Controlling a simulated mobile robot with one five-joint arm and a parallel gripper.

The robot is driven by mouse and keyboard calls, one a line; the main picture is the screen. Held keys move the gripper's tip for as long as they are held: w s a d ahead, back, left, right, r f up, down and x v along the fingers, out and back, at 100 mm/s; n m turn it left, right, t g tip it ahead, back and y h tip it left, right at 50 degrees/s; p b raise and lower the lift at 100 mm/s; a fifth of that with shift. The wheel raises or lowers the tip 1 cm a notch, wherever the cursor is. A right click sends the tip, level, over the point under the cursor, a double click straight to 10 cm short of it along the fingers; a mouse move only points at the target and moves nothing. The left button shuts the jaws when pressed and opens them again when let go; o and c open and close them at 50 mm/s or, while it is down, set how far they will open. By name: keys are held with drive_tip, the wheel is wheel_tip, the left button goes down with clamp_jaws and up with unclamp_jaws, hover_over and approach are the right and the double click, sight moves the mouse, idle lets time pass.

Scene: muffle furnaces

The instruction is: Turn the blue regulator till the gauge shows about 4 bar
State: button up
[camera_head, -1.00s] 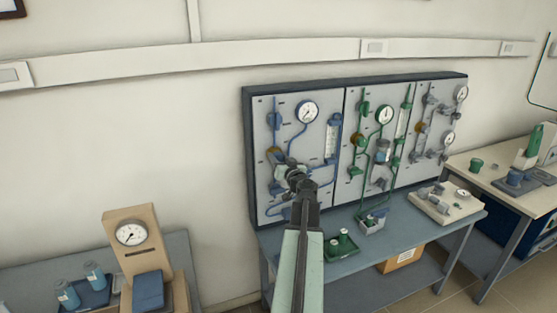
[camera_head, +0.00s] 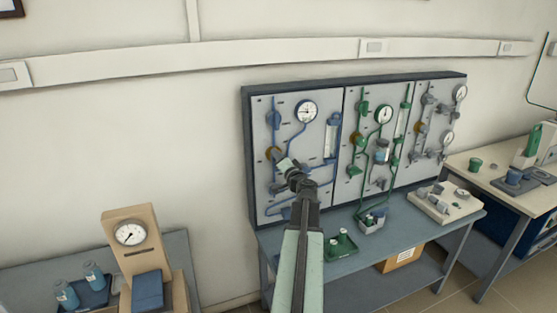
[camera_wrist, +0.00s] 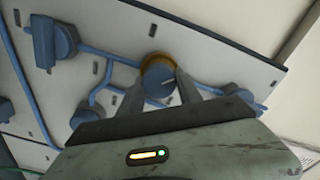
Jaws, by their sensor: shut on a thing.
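The blue regulator (camera_wrist: 160,82) is a round blue-grey knob with a brass-coloured collar. It sits on the left panel, low in the line under the gauge. My gripper (camera_wrist: 165,88) has its two fingers on either side of the knob and is shut on it. In the head view my gripper (camera_head: 279,160) reaches the panel and covers most of the knob; the brass collar shows beside it. The gauge (camera_head: 307,112) is a white round dial above and right of the knob. Its needle looks roughly level, but the numbers are too small to read.
Blue pipes and other blue knobs (camera_head: 276,119) surround the regulator on the left panel. The middle panel has green piping and its own gauge (camera_head: 383,115). Another gauge stand (camera_head: 130,233) is at the lower left.

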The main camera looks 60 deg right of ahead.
drive_tip(key=m, duration=0.6)
drive_tip(key=shift+f, duration=0.1)
drive_tip(key=m, duration=0.6)
drive_tip(key=shift+f, duration=0.1)
idle(0.5)
drive_tip(key=o, duration=1.4)
drive_tip(key=shift+c, duration=0.2)
drive_tip(key=v, duration=0.7)
drive_tip(key=shift+s+a, duration=0.25)
